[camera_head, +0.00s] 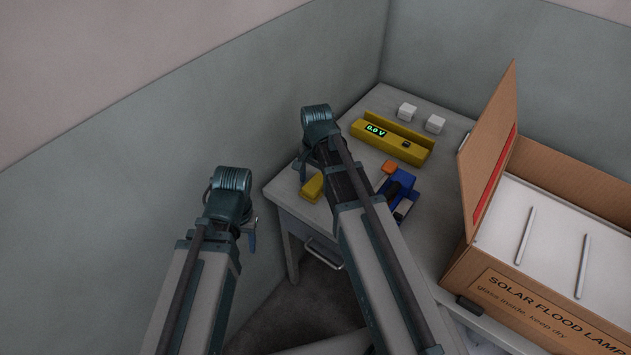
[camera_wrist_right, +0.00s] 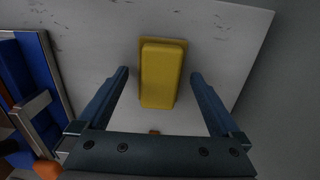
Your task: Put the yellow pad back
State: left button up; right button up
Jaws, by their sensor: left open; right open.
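The yellow pad (camera_head: 312,187) lies on the grey worktop near its left edge, partly hidden by my right arm. In the right wrist view the yellow pad (camera_wrist_right: 160,80) is a long block with a slightly wider yellow strip showing at its far end. My right gripper (camera_wrist_right: 160,73) is open, with one finger on each side of the pad and a gap on both sides. In the head view my right gripper (camera_head: 303,168) is over the pad. My left gripper (camera_head: 252,238) is open and empty, left of the worktop.
A yellow meter (camera_head: 372,143) reading 0.0 V lies behind, with two white blocks (camera_head: 407,111) beyond it. A blue device with an orange part (camera_head: 390,167) is right of my right arm. An open cardboard box (camera_head: 570,175) holds lamp panels at right. Walls enclose the back and left.

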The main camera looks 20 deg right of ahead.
aim_at(316, 182)
notch_tip(316, 182, up, 12)
jog(key=p, duration=1.1)
jog(key=s+a+n+h, duration=0.1)
jog(key=s+a+n, duration=0.9)
jog(key=s+n, duration=0.4)
jog(key=shift+s+a, duration=0.2)
jog(key=shift+a, duration=0.05)
jog(key=shift+f, duration=0.1)
